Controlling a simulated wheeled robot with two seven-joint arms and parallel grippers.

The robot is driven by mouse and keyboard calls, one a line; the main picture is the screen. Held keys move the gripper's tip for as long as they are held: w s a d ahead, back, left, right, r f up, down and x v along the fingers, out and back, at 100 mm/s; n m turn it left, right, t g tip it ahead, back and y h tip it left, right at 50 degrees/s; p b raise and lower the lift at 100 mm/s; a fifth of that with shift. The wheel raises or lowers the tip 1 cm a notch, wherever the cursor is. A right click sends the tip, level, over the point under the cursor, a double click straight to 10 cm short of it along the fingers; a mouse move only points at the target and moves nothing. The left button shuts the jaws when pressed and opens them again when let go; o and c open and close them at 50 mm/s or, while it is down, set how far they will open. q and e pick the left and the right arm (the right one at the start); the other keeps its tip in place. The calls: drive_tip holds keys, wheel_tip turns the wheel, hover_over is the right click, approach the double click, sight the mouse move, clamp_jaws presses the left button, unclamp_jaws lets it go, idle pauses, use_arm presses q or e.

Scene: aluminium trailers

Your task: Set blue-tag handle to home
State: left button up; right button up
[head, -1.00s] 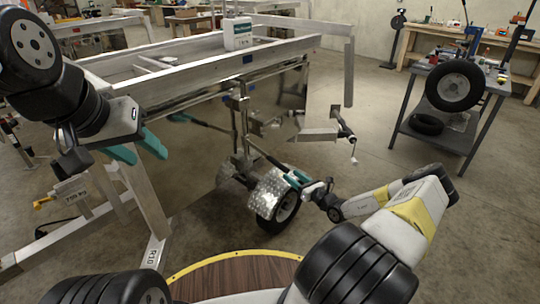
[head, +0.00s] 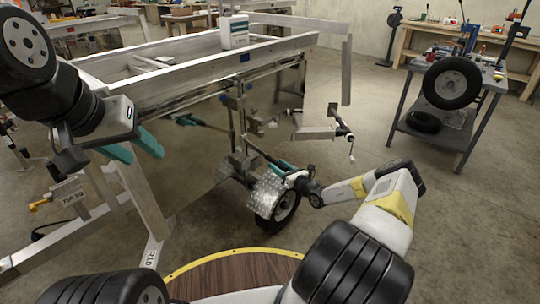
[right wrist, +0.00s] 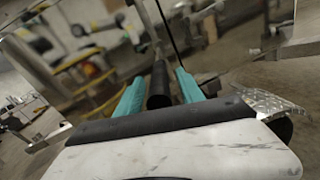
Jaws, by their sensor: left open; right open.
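A dark bar-shaped handle (head: 259,152) slopes down from the trailer's upright coupling toward my right gripper (head: 281,167). In the right wrist view the round black handle (right wrist: 160,86) points toward the camera between the two teal fingers of my right gripper (right wrist: 160,92). These fingers are open, one on each side of it; I cannot tell whether they touch it. A small blue mark (head: 245,57) shows on the trailer rail; I cannot make out a blue tag on the handle itself. My left gripper (head: 132,150) is open and empty, left of the trailer's side rail.
The aluminium trailer frame (head: 200,84) fills the upper left. A fender (head: 265,194) and its wheel (head: 288,212) sit close below my right gripper. A crank (head: 343,125) juts out right. A grey cart (head: 440,133) with tyres stands right. The floor between is clear.

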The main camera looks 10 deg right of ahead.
clamp_jaws()
idle(1.4)
